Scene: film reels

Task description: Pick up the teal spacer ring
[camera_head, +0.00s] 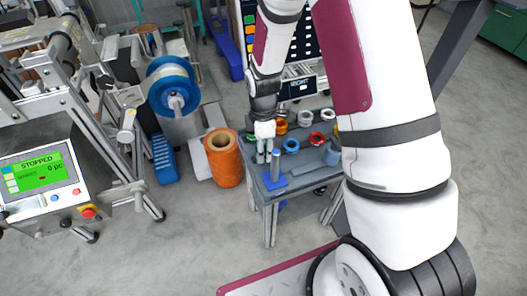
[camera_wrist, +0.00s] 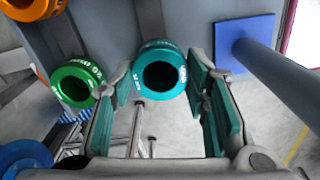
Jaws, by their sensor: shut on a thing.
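The teal spacer ring (camera_wrist: 161,73) is between my fingertips in the wrist view, its round hole facing the camera. My gripper (camera_wrist: 160,82) is closed around it, with a finger pad against its left and right sides. In the head view my gripper (camera_head: 266,152) hangs at the table's left front part, beside an upright grey post on a blue base (camera_head: 274,181). The teal ring cannot be made out there. Whether it touches the table is unclear.
A green ring (camera_wrist: 77,85) is close left of the held ring. Blue (camera_head: 291,145), red (camera_head: 316,139) and orange (camera_head: 281,128) rings are on the grey table (camera_head: 300,181). A large orange spool (camera_head: 223,160) stands on the floor at left.

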